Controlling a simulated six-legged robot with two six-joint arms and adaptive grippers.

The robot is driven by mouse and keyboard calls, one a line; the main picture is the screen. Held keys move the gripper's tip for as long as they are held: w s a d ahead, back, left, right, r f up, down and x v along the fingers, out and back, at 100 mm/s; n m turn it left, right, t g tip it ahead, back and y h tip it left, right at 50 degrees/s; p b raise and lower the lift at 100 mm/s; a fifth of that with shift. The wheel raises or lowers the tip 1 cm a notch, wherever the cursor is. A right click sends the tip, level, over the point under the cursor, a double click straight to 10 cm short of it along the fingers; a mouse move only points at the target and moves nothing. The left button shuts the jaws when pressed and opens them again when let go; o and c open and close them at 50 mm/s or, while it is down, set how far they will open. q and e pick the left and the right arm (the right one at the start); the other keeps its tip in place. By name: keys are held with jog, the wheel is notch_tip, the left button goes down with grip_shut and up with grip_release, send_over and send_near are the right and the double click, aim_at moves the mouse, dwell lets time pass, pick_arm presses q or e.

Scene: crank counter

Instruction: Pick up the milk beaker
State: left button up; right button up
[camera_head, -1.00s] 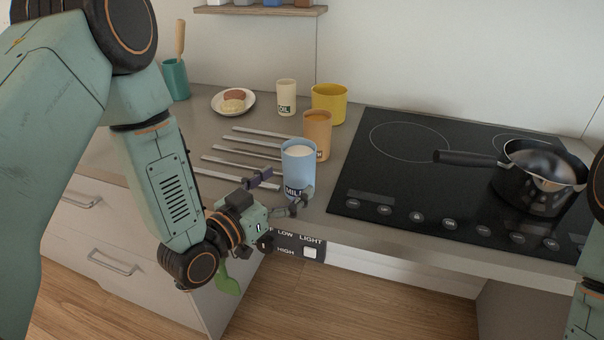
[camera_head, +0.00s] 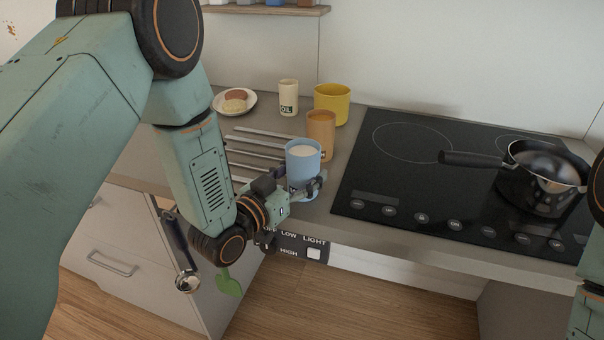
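The milk beaker (camera_head: 303,158) is light blue, holds white milk and stands upright on the counter (camera_head: 339,152) near its front edge, left of the hob. My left gripper (camera_head: 306,184) is at the beaker's lower part. The other finger is largely hidden, so I cannot tell whether the grip is closed. The beaker's label is mostly covered by the gripper. My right gripper is out of view; only part of my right arm shows at the right edge.
An orange cup (camera_head: 320,128) stands close behind the beaker, with a yellow pot (camera_head: 332,104) and an oil cup (camera_head: 288,97) farther back. Metal bars (camera_head: 262,142) lie to the left. A black hob (camera_head: 405,180) with a saucepan (camera_head: 540,185) is on the right.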

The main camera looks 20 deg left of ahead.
pick_arm(q)
jog(key=shift+d+r, duration=0.1)
jog(key=shift+d, duration=0.1)
jog(key=shift+c, duration=1.3)
jog(key=shift+a, duration=0.2)
jog(key=c, duration=0.5)
jog(key=shift+c, duration=0.6)
jog(key=shift+d, duration=0.15)
jog(key=shift+c, duration=0.4)
jog(key=shift+r, duration=0.2)
jog(key=shift+r, duration=0.75)
notch_tip(320, 180, up, 8)
jog(key=p, duration=0.2)
